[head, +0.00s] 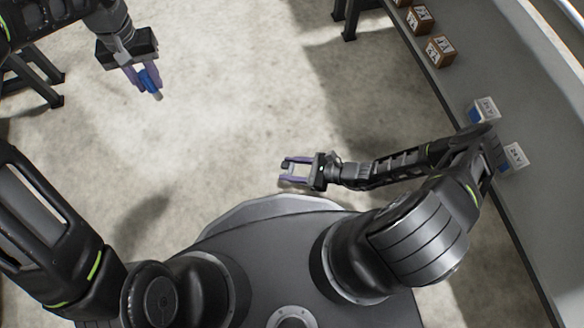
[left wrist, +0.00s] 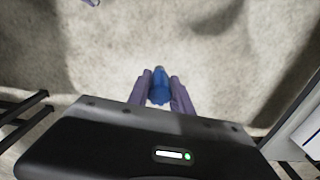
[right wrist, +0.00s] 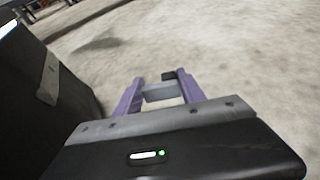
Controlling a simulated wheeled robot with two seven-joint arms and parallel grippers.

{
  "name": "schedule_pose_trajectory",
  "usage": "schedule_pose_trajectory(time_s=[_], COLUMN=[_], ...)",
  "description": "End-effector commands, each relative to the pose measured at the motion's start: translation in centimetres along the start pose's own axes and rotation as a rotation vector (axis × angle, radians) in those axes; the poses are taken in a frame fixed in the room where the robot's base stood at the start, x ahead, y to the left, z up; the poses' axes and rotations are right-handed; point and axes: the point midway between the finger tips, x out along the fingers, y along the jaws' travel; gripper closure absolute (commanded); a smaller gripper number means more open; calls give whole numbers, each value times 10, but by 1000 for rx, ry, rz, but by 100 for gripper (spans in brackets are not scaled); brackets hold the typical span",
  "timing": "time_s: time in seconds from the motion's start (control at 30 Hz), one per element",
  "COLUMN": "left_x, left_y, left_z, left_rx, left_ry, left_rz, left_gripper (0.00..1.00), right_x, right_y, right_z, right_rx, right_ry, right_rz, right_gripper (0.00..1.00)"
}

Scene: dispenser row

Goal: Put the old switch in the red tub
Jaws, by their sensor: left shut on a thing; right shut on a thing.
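My left gripper (head: 147,80) is at the upper left of the head view, above the floor. Its purple fingers are shut on a blue piece (head: 151,86) with a grey tip, which also shows in the left wrist view (left wrist: 159,92). My right gripper (head: 287,171) is held out low in front of my base. Its fingers are shut on a small grey block with a black part, seen between the fingertips in the right wrist view (right wrist: 161,92). I cannot tell for sure which held piece is the old switch. No red tub is in view.
A long grey counter (head: 500,60) runs down the right side. White-and-blue labelled boxes (head: 484,109) and brown labelled boxes (head: 439,51) stand on it. Dark table legs (head: 349,20) show at the top and a dark frame (head: 35,80) at the left. The middle floor (head: 230,110) is clear.

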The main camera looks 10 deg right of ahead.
Motion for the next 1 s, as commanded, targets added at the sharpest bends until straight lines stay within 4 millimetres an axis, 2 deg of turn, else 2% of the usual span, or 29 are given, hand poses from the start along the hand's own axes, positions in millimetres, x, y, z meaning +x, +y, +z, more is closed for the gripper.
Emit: schedule_pose_trajectory(time_s=[1.0], left_x=[1], left_y=[0], left_z=[0], left_rx=[0], left_ry=[0], left_rz=[0], left_gripper=[100], right_x=[14], right_y=[0], right_z=[4], right_rx=[0], right_ry=[0], right_rz=[0], right_gripper=[99])
